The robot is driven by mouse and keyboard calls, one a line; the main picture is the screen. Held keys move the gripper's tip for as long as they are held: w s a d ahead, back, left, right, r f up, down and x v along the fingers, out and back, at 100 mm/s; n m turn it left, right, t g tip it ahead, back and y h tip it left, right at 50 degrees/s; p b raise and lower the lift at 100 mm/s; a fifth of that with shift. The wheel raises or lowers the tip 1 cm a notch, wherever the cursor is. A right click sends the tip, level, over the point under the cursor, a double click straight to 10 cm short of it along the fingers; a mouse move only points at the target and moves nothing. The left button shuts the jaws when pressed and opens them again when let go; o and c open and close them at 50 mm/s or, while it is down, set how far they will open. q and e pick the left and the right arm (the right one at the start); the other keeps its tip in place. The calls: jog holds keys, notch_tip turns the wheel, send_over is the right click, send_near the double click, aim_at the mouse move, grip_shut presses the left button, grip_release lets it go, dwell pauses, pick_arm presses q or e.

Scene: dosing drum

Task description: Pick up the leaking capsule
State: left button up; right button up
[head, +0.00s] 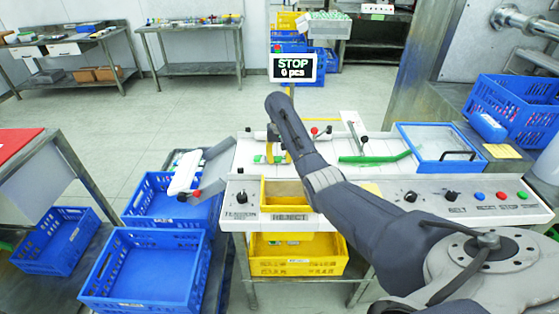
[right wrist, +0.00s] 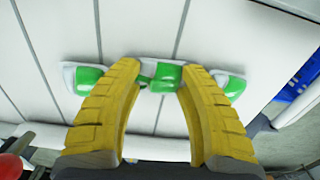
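Three green-and-white capsules show in the right wrist view on a pale slatted surface: one at left (right wrist: 88,78), a middle capsule (right wrist: 166,77) and one at right (right wrist: 231,86). Which one leaks I cannot tell. My right gripper (right wrist: 160,68) has its two yellow fingers apart, with the middle capsule between the tips; firm contact on both sides does not show. In the head view my right gripper (head: 288,152) is over the machine top, beside small green capsules (head: 262,159), and my arm hides part of the area. My left gripper is not in view.
A yellow reject bin (head: 285,193) sits in the machine's front. A sign (head: 293,67) reads STOP, 0 pcs. A blue-framed clear lid (head: 440,142) and a green bar (head: 375,158) lie to the right. Blue crates (head: 145,265) stand at lower left.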

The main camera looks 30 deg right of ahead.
aim_at(279, 158)
dwell(0.4)
jog(key=shift+r, duration=0.8)
notch_tip(279, 158, up, 5)
jog(key=shift+a+f, duration=0.1)
jog(key=shift+a, duration=0.05)
jog(key=shift+r, duration=0.95)
grip_shut()
jog(key=shift+r, duration=0.85)
jog(key=c, duration=0.6)
grip_release()
jog(key=o, duration=1.7)
